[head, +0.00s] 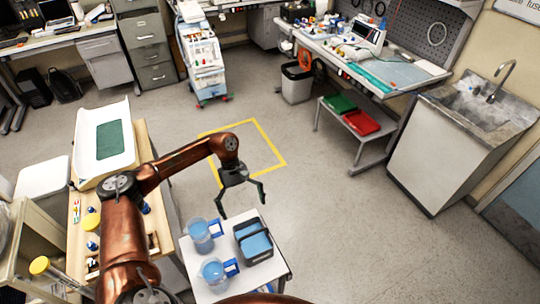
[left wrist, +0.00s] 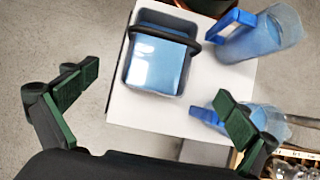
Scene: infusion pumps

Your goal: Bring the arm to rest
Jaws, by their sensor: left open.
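My left gripper (head: 243,203) is open and empty, held in the air beside the far edge of a small white table (head: 268,272). In the left wrist view the two green-padded fingers of the left gripper (left wrist: 158,88) are spread wide, with nothing between them. A dark grey basket (head: 253,240) with blue contents and a black handle stands on the table; it also shows in the left wrist view (left wrist: 158,60). Two clear jugs with blue handles, a far one (head: 200,236) and a near one (head: 213,275), stand left of the basket. My right gripper is out of view.
A wooden-topped bench (head: 76,232) with a white tray (head: 104,145) lies at the left. A yellow floor square (head: 270,144) is beyond my left gripper. A sink cabinet (head: 440,165) stands at the right, a workbench (head: 400,75) at the back. The floor between is open.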

